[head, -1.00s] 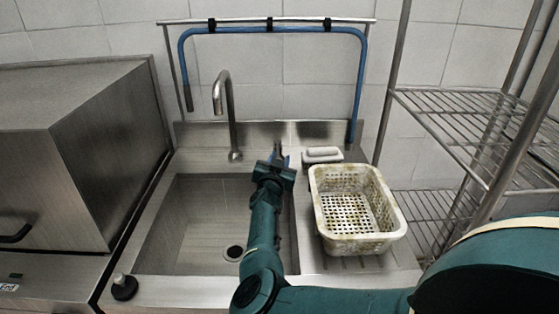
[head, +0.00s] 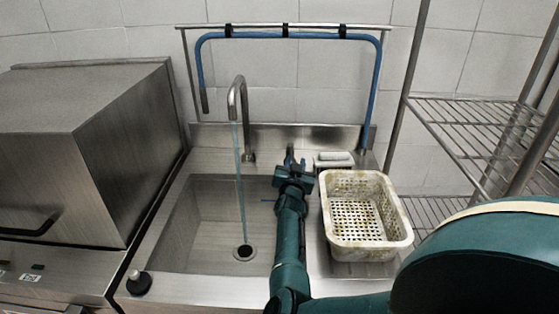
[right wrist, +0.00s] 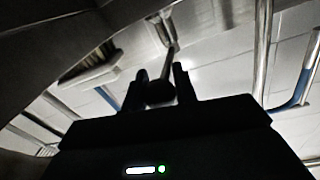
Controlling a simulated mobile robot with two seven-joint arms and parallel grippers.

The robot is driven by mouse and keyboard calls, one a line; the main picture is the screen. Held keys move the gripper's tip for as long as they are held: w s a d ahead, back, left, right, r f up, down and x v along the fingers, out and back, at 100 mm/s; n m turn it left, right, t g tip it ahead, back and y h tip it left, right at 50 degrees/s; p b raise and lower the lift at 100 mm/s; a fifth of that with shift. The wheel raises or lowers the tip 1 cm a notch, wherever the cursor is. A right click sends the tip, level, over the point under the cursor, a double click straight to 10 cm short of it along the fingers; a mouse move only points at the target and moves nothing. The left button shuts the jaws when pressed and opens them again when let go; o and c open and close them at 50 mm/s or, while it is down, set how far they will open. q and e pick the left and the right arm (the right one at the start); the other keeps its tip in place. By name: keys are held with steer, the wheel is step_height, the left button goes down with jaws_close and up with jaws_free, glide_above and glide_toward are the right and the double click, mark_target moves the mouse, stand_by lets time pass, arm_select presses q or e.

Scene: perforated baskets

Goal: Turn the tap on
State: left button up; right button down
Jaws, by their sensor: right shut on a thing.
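The curved metal tap spout (head: 236,98) rises at the back of the sink (head: 190,250). A thin stream of water (head: 240,190) falls from it to the drain (head: 244,252). My right gripper (head: 292,164) is at the back right of the sink, right of the spout. In the right wrist view my right gripper (right wrist: 158,88) is shut on a dark lever (right wrist: 168,62), the tap handle. In the head view the arm and gripper mostly hide the handle. My left gripper does not show.
A white perforated basket (head: 360,254) stands on the counter right of my right arm, with a soap dish (head: 334,158) behind it. A blue hose (head: 376,80) hangs on a rail behind. A wire shelf (head: 470,125) stands at right, a steel machine (head: 90,150) at left.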

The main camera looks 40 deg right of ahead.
steer(key=c, duration=1.1)
jaws_free()
steer(key=shift+a, duration=0.15)
